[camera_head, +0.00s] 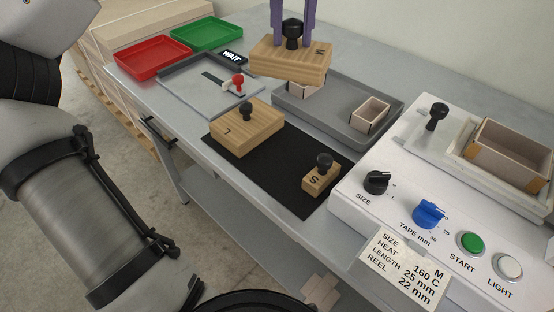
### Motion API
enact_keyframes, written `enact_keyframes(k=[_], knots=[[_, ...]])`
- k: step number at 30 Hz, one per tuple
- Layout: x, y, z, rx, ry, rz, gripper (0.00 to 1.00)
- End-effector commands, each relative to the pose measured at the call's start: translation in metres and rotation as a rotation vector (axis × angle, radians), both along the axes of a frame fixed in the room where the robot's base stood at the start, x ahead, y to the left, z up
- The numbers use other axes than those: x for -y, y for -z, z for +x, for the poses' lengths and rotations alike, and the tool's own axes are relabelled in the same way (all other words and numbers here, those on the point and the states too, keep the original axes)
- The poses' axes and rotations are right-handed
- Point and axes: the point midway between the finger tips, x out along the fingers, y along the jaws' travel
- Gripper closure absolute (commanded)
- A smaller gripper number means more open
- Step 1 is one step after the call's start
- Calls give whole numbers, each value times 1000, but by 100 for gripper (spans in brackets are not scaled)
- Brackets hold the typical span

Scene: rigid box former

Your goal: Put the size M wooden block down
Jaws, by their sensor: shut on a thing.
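The size M wooden block (285,63) hangs in the air at the top middle, its letter at its right end. It has a black knob on top. My gripper (293,28), with purple fingers, is shut on that knob. The block is above the table, in front of part of the grey tray and one small box in it. The black mat (262,168) lies lower in the picture. On it stand the wooden block marked L (238,134) at its left and the smaller block marked S (321,180) at its right, with a bare stretch between them.
The grey tray (340,140) holds small open boxes (370,113). A white machine (410,190) with knobs and buttons stands at the right, an open box (510,155) on it. A red tray (153,58), green tray (206,34) and grey tray with a red-knobbed tool (238,84) are at left.

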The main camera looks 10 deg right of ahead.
Motion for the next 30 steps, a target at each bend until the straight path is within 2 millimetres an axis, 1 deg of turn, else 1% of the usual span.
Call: enact_keyframes(k=[2, 5, 12, 15, 18, 21, 26, 30], knots=[[0, 10, -1, -1, 10, 0, 100], [-1, 30, -1, -3, 13, 1, 100], [-1, 95, -1, -3, 11, -1, 100], [0, 120, -2, -3, 11, -1, 100], [0, 140, -1, -2, 10, 0, 100], [0, 151, -1, 0, 10, -1, 100], [0, 161, -1, 0, 8, 0, 100], [0, 180, -1, -2, 9, 0, 100]])
